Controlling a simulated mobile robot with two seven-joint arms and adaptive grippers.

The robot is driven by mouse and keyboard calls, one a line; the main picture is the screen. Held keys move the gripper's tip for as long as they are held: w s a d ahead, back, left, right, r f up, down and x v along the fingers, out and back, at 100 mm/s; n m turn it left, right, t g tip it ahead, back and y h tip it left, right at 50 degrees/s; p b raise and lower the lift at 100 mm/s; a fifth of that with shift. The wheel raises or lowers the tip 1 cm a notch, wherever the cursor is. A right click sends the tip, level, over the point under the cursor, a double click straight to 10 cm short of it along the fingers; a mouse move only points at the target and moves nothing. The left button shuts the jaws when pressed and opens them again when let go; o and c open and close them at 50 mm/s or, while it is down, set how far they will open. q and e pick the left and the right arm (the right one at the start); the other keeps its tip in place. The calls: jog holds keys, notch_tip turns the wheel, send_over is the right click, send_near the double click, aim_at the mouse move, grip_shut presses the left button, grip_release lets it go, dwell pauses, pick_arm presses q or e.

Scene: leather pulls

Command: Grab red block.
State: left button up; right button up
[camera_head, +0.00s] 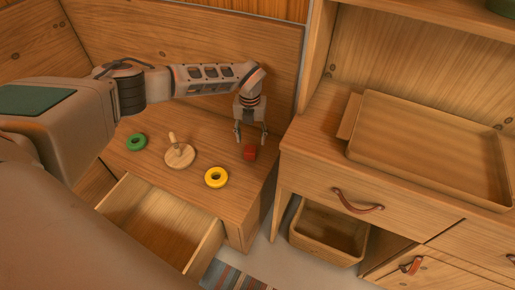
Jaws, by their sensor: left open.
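A small red block (250,152) sits on the low wooden cabinet top near its right side. My left gripper (251,137) points down just above and behind the block. Its two fingers are spread, one to each side of the block in the picture, and nothing is between them that I can see as held. I cannot tell whether a finger touches the block. My left arm reaches in from the left across the back of the cabinet. My right gripper is not in view.
A green ring (136,142), a round wooden base with a peg (179,156) and a yellow ring (216,177) are left of the block. An open drawer (209,247) juts out below. A taller cabinet with a wooden tray (425,123) and a lower bin (328,236) stands right.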

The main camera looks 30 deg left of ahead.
aim_at(250, 149)
pick_arm(q)
jog(key=shift+s+f, duration=0.2)
jog(key=shift+f, duration=0.4)
jog(key=shift+s+f, duration=0.15)
jog(key=shift+f, duration=0.4)
jog(key=shift+f+b, duration=0.3)
jog(key=shift+b, duration=0.05)
notch_tip(250, 149, down, 4)
jog(key=shift+s+r+b, duration=0.15)
jog(key=shift+b, duration=0.55)
jog(key=shift+w+f, duration=0.25)
jog(key=shift+f, duration=0.1)
jog(key=shift+r, duration=0.1)
jog(key=c, duration=1.1)
jog(key=shift+c, duration=0.4)
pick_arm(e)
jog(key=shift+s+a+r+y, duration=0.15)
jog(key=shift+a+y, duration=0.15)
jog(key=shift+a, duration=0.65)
